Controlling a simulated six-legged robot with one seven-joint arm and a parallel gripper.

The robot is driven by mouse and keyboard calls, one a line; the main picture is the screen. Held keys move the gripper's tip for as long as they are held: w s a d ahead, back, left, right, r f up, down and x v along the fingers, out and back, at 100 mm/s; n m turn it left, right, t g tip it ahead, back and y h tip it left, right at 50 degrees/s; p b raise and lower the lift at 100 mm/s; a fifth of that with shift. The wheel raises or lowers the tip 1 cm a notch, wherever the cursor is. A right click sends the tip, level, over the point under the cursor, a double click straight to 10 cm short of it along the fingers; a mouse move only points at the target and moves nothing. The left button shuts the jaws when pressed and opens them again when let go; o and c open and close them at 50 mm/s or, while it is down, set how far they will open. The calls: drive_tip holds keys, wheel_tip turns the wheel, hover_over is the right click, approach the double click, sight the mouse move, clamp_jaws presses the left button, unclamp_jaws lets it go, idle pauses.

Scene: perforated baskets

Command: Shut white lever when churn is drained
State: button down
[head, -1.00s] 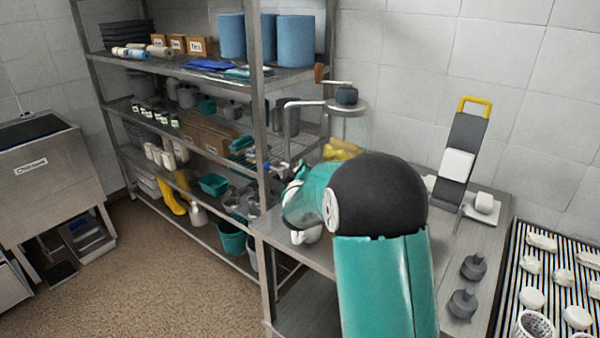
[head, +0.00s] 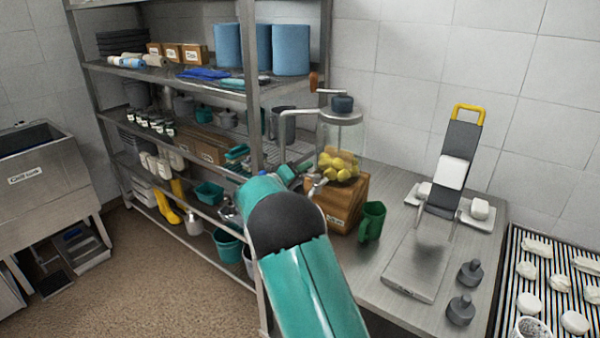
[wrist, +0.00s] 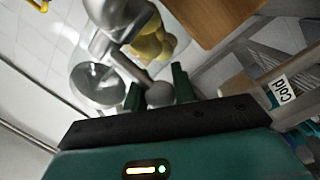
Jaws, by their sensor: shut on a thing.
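The churn is a clear jar (head: 344,136) with a grey lid and a crank, standing on a wooden block (head: 344,205). Yellow lumps (head: 338,165) lie in its bottom, and I see no liquid around them. In the wrist view the lumps (wrist: 152,45) show behind a metal tap (wrist: 118,28). The lever ends in a pale round knob (wrist: 160,95). My gripper (wrist: 157,84) has its two green fingers on either side of this knob and is shut on it. In the head view my gripper (head: 303,182) is at the tap, partly hidden by my arm.
A grey board with a yellow handle (head: 468,110) leans at the back. Two grey weights (head: 461,309) stand near the front. The shelf rack (head: 249,90) is close on the left.

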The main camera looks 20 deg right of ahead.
drive_tip(key=shift+d+f+m+g, duration=0.1)
drive_tip(key=shift+d+m+g, duration=0.1)
drive_tip(key=shift+m+g, duration=0.3)
drive_tip(key=c, duration=1.1)
unclamp_jaws()
drive_tip(key=shift+c, duration=0.2)
drive_tip(key=shift+a, duration=0.1)
drive_tip(key=v, duration=1.3)
drive_tip(key=shift+a, duration=0.25)
drive_tip(key=shift+f, duration=0.15)
